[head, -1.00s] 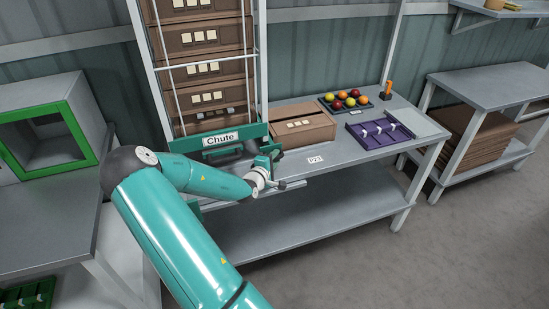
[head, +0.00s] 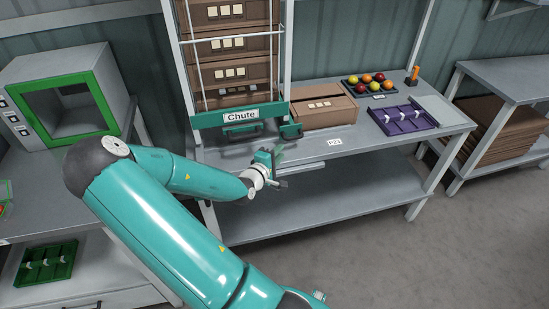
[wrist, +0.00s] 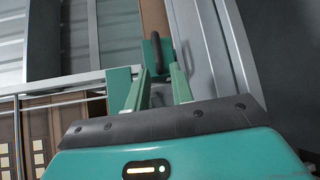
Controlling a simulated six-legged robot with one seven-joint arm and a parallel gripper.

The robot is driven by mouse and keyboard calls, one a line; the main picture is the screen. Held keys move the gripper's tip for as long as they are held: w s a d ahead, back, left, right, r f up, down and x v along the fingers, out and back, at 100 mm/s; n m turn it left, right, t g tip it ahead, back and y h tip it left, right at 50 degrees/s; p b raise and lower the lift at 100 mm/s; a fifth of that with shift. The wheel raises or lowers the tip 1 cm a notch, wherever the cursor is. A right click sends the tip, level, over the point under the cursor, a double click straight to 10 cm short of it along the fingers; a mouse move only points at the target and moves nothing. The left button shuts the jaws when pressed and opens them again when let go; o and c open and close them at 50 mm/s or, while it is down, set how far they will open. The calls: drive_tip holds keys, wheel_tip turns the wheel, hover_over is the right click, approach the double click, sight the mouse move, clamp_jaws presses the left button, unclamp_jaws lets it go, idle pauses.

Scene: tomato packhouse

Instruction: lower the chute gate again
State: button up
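The chute gate (head: 240,116) is a green panel labelled "Chute" across the foot of the chute frame, with a dark handle (head: 241,131) low on its front. Stacked cartons (head: 232,73) stand behind the frame's bars above it. My gripper (head: 277,158) is in front of the table edge, below and to the right of the gate, apart from it. In the wrist view my gripper (wrist: 157,80) has its two green fingers spread with nothing between them. A dark curved handle on a green part (wrist: 156,53) shows beyond the fingertips. How high the gate sits is hard to tell.
On the table (head: 306,152) right of the chute are a closed carton (head: 322,114), a tray of tomatoes (head: 370,88) and a purple tray (head: 405,121). A green-framed box (head: 72,106) stands at left. The floor at right is clear.

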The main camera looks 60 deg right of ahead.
drive_tip(key=shift+a+r, duration=0.15)
drive_tip(key=shift+a, duration=1.05)
drive_tip(key=shift+a, duration=0.1)
